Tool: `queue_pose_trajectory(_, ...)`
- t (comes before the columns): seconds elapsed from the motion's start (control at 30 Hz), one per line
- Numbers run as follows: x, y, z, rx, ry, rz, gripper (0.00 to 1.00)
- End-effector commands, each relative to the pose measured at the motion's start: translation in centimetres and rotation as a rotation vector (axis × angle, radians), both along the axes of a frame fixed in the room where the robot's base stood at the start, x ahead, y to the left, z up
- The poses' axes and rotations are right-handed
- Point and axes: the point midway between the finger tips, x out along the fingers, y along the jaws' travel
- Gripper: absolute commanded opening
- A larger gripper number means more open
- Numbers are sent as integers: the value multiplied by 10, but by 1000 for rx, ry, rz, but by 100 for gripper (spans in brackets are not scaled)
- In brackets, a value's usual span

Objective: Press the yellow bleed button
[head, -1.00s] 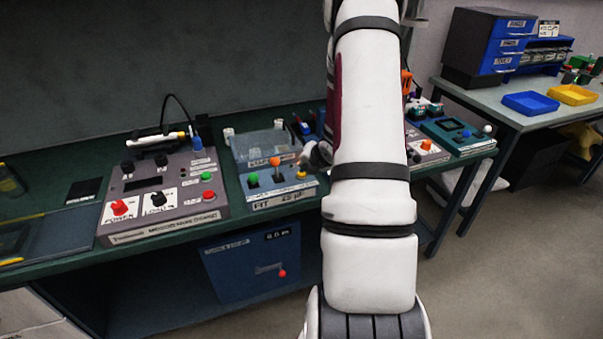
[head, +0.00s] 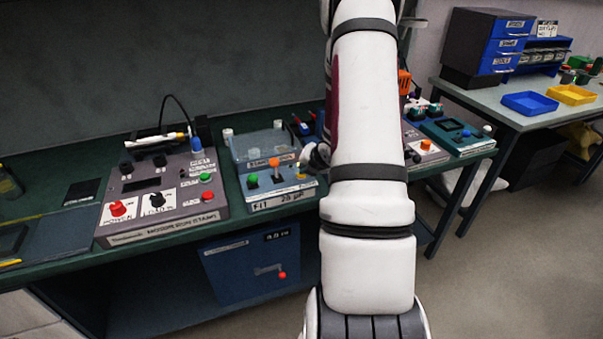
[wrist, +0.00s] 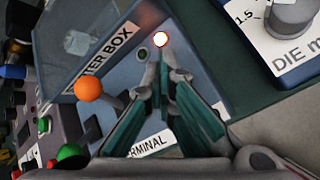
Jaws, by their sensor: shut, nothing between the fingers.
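The yellow button (head: 300,176) is at the right end of the small blue-grey control box (head: 262,203) in the head view, partly covered by my gripper's tip. Contact cannot be made out. In the head view my arm hides much of the gripper.
An orange ball lever (wrist: 88,90) stands left of my fingers. A green button (head: 252,180) is further left on the box. A grey console (head: 165,202) with red and green knobs stands to the left. A dial panel (wrist: 288,40) lies to the right in the wrist view.

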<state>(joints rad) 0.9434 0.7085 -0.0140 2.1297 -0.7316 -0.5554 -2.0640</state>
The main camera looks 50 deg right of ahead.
Motion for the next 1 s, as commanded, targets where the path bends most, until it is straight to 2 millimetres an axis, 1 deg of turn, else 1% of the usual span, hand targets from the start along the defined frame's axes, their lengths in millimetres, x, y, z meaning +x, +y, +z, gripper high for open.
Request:
queue_pose_trajectory(0.33,-1,0,18,-1,0,1,0)
queue_pose_trajectory(0.77,0,0,21,-1,0,1,0)
queue_pose_trajectory(0.87,-1,0,27,-1,0,2,0)
queue_pose_trajectory(1.0,-1,0,40,-1,0,2,0)
